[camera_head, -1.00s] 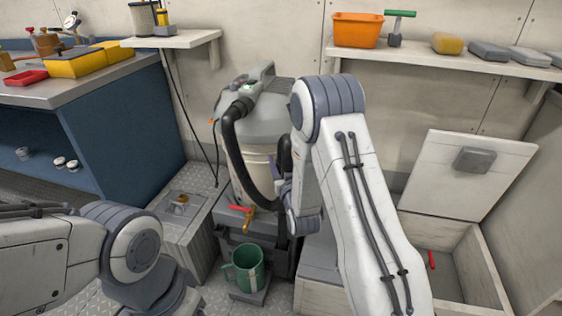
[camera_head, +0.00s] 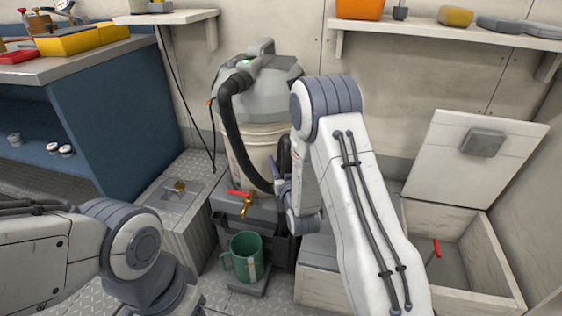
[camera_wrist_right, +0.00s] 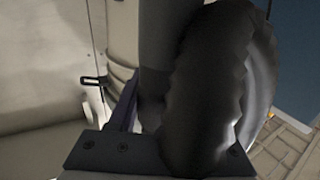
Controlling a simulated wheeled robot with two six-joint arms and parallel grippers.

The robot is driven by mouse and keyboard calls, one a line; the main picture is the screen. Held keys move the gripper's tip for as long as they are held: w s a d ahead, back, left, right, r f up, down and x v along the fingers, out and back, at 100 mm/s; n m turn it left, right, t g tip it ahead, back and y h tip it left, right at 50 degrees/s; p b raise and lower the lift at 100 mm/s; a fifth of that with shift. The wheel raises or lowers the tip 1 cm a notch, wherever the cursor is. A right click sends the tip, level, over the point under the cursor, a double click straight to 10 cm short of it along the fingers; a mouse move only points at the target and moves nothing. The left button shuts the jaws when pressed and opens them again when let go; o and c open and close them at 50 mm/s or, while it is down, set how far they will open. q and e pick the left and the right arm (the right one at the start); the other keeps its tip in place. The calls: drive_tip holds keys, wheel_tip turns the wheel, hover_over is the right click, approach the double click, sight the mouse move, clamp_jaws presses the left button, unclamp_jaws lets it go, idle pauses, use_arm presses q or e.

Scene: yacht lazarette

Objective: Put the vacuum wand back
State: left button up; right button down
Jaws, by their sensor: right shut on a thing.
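The shop vacuum (camera_head: 262,95), with a grey lid and pale drum, stands against the back wall. Its black hose (camera_head: 232,135) arches from the lid down the front of the drum. My right gripper (camera_head: 284,190) is beside the drum's lower right, mostly hidden by my own arm. It is shut on the vacuum wand, a dark part (camera_head: 285,155) of which shows above the jaws. In the right wrist view a smooth dark tube (camera_wrist_right: 158,45) and a thick ribbed black hose (camera_wrist_right: 222,90) fill the middle; the fingertips are hidden. My left gripper is out of view.
A green mug (camera_head: 245,258) stands under a brass tap with a red handle (camera_head: 240,193) on a dark box. A grey bin (camera_head: 180,215) is left of it. An open locker (camera_head: 455,280) with its lid raised (camera_head: 480,150) is at right. A blue workbench (camera_head: 110,120) stands left.

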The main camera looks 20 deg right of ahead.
idle(0.3)
drive_tip(key=shift+f+b, duration=1.15)
drive_tip(key=shift+f, duration=0.1)
drive_tip(key=shift+c, duration=1.7)
unclamp_jaws()
drive_tip(key=shift+o, duration=0.4)
drive_tip(key=shift+s+f, duration=0.1)
